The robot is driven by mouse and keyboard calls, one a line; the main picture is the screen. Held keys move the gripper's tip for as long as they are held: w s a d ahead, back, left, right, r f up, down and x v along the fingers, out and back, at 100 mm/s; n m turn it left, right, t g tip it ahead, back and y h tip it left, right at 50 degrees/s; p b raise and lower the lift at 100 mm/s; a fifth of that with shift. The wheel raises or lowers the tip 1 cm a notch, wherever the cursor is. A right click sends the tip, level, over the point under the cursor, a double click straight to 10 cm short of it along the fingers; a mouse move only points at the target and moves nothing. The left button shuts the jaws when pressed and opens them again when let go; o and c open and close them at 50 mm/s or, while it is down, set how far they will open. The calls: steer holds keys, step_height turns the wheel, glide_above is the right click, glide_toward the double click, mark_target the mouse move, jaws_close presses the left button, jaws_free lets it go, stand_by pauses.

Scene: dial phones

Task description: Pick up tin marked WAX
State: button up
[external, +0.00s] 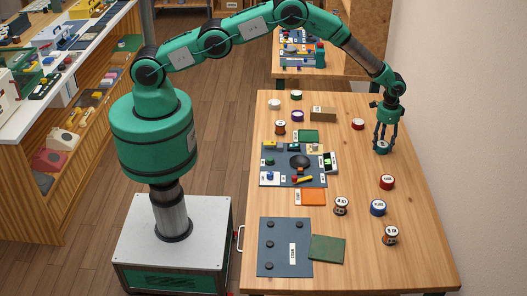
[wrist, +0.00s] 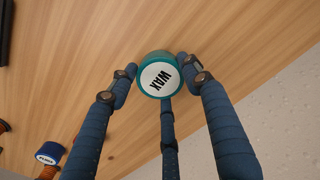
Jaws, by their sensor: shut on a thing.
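The tin marked WAX (wrist: 160,78) is teal with a white lid bearing black letters. In the wrist view it sits between the fingers of my gripper (wrist: 157,85), which is shut on it, with fingers at its left, right and lower sides. In the external view my gripper (external: 384,140) points down at the far right of the table, with the teal tin (external: 382,148) at its fingertips. I cannot tell whether the tin touches the table.
On the wooden table (external: 415,230), a red tin (external: 387,182), a blue tin (external: 377,208) and several spools stand nearer the front. A red tin (external: 358,124) is left of my gripper. A grey mat with small parts lies mid-table. A wall (external: 470,120) runs along the right.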

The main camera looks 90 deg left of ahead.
mark_target(383, 144)
steer(key=shift+r, duration=0.7)
step_height(383, 144, up, 2)
steer(key=shift+w+r, duration=0.1)
steer(key=s, duration=1)
steer(key=s+r, duration=0.1)
steer(key=s, duration=0.5)
steer(key=shift+s+d, duration=0.1)
steer(key=shift+d, duration=0.3)
steer(key=shift+p, duration=0.3)
